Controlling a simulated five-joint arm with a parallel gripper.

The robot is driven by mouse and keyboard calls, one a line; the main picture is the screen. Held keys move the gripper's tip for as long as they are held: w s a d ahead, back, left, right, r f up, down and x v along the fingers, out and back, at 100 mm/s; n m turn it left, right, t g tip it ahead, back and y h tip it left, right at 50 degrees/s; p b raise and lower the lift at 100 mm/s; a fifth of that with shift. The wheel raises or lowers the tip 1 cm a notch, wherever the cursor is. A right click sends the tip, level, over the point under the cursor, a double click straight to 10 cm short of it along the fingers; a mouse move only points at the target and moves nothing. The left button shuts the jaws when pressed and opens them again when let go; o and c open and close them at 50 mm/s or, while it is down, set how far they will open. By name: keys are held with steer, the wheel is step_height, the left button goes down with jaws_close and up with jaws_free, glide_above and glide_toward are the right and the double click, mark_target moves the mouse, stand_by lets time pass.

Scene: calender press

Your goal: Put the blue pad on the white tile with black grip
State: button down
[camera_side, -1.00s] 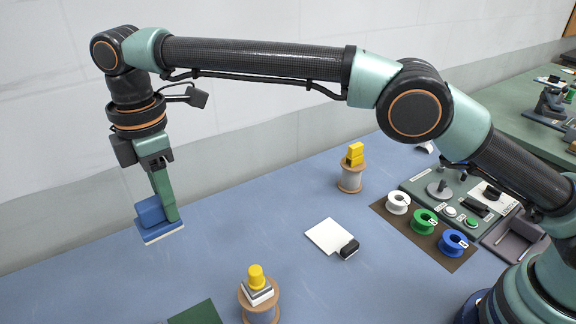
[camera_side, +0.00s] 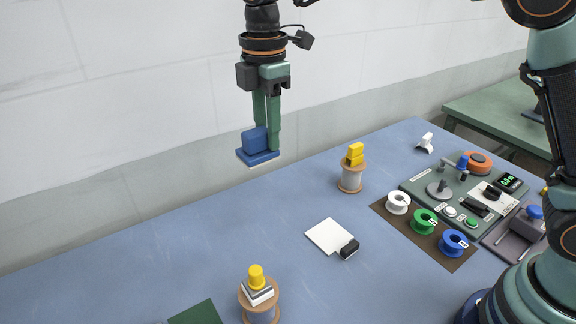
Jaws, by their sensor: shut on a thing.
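My gripper (camera_side: 267,142) is at the upper middle of the side view, raised above the table's back edge. It is shut on the blue pad (camera_side: 258,157), a blue slab with a block on top and a pale underside. The pad hangs roughly level between the green fingers, clear of the table. The white tile with black grip lies flat on the blue table, below and to the right of the pad; its white plate (camera_side: 326,236) is bare and its black grip (camera_side: 349,248) sits at its front right corner.
A wooden spool with yellow blocks (camera_side: 354,166) stands right of the tile's far side. Another spool with a yellow-topped stack (camera_side: 258,290) stands at the front. White, green and blue reels (camera_side: 425,221) and a control panel (camera_side: 446,197) are at right. A dark green plate (camera_side: 197,314) lies front left.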

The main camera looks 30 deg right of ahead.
steer(key=s+d+f, duration=0.2)
steer(key=s+d, duration=0.5)
steer(key=d, duration=0.6)
glide_above(340, 235)
step_height(340, 235, down, 20)
steer(key=shift+f, duration=0.15)
steer(key=shift+f, duration=0.1)
steer(key=c, duration=0.6)
jaws_free()
